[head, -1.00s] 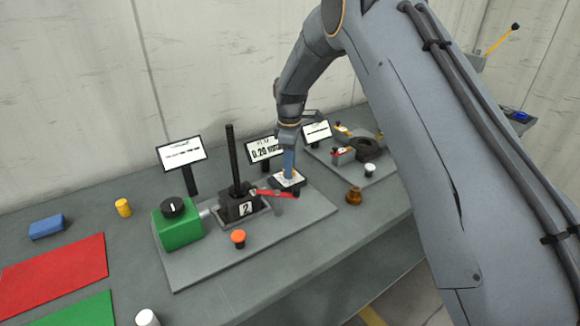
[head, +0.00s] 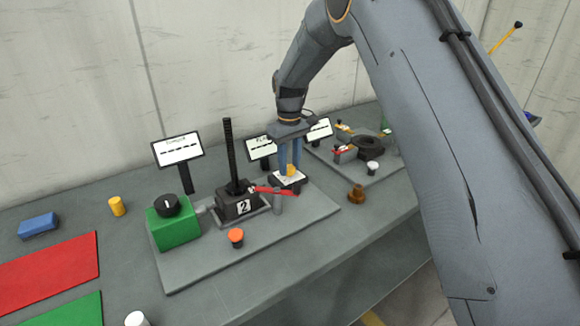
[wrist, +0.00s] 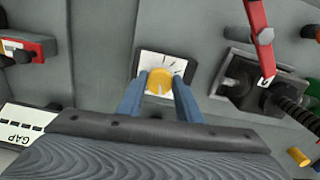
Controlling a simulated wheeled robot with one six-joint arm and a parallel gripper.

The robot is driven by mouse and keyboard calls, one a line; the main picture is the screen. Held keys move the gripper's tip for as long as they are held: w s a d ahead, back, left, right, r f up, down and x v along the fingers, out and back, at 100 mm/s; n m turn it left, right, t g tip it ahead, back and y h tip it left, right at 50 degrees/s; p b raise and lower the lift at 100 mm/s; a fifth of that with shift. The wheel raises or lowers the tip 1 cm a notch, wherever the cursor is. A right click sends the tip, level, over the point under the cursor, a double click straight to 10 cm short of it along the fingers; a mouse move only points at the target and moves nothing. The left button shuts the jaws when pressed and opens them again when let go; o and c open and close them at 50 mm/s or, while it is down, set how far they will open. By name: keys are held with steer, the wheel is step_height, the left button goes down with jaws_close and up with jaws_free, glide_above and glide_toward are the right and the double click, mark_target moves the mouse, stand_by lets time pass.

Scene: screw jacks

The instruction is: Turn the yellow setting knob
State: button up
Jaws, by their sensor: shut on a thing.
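The yellow setting knob (wrist: 160,82) sits on a white dial plate (wrist: 147,60) with dark tick marks; a pale pointer line on the knob faces my gripper's side in the wrist view. My gripper (wrist: 160,92) points down with one blue finger on each side of the knob, shut on it. In the head view, my gripper (head: 290,166) stands over the dial at the board's right end, and the yellow knob (head: 291,170) shows between the fingers.
The screw jack marked 2 (head: 238,203) with its red lever (head: 272,190) stands left of the dial. A green box with a black knob (head: 172,228), an orange button (head: 236,237) and a sign (head: 178,149) are further left. Another sign (head: 262,147) stands close behind my gripper.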

mark_target(290, 168)
steer(key=shift+m+b, duration=0.35)
steer(key=shift+m, duration=1.25)
steer(key=o, duration=1)
steer(key=shift+o, duration=0.2)
steer(key=shift+r, duration=0.1)
step_height(290, 168, up, 8)
steer(key=shift+f+b, duration=0.15)
steer(key=shift+b, duration=1.05)
